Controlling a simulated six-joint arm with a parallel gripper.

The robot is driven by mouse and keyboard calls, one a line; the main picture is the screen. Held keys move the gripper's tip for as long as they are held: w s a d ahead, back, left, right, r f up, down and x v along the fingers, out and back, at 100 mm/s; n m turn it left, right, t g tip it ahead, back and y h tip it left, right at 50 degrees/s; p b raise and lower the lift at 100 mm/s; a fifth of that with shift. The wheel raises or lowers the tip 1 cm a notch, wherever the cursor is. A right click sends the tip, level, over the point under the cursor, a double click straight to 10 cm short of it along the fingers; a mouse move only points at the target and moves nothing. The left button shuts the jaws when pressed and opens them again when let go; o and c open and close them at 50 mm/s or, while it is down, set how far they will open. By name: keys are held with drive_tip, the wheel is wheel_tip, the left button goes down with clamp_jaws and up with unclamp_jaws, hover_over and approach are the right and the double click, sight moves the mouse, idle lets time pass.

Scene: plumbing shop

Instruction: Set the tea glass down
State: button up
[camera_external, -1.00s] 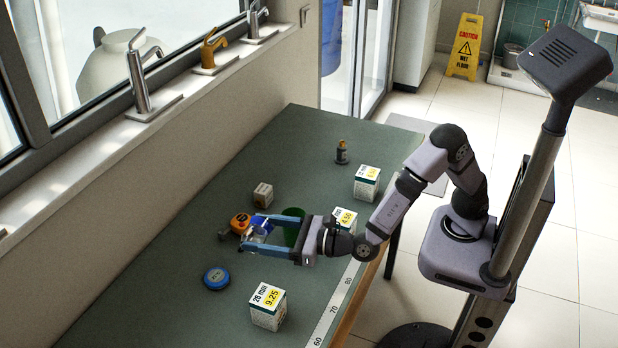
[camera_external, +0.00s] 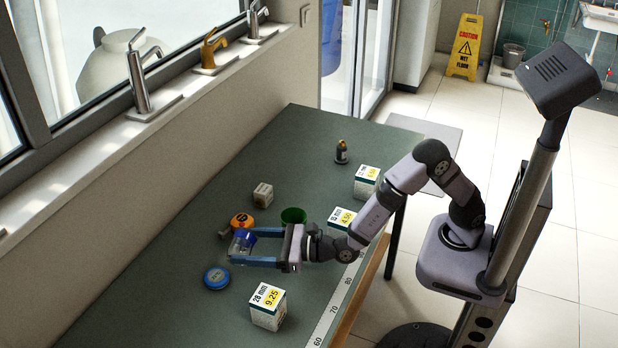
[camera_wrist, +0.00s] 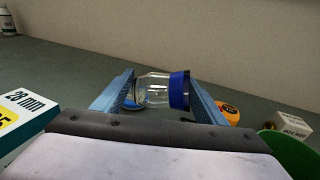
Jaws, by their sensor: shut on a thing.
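The tea glass is a small clear glass with a blue band (camera_wrist: 155,90), seen between my gripper's two blue fingers in the wrist view. It lies sideways in that picture, with the blue band toward the right finger. In the external view the glass (camera_external: 243,243) is at the fingertips, low over the green table (camera_external: 200,310). My gripper (camera_external: 241,246) is shut on the glass. I cannot tell whether the glass touches the table.
An orange tape measure (camera_external: 242,221) is just behind the glass. A blue round tin (camera_external: 216,278) lies to its front left. White boxes (camera_external: 268,308) line the right side. A small beige block (camera_external: 263,194) stands farther back.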

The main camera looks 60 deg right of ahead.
drive_tip(key=shift+f, duration=2.15)
drive_tip(key=shift+f, duration=0.2)
drive_tip(key=o, duration=1.1)
drive_tip(key=shift+r, duration=0.2)
drive_tip(key=b+v, duration=0.1)
drive_tip(key=v, duration=1.1)
drive_tip(key=shift+b, duration=0.3)
drive_tip(key=c, duration=0.5)
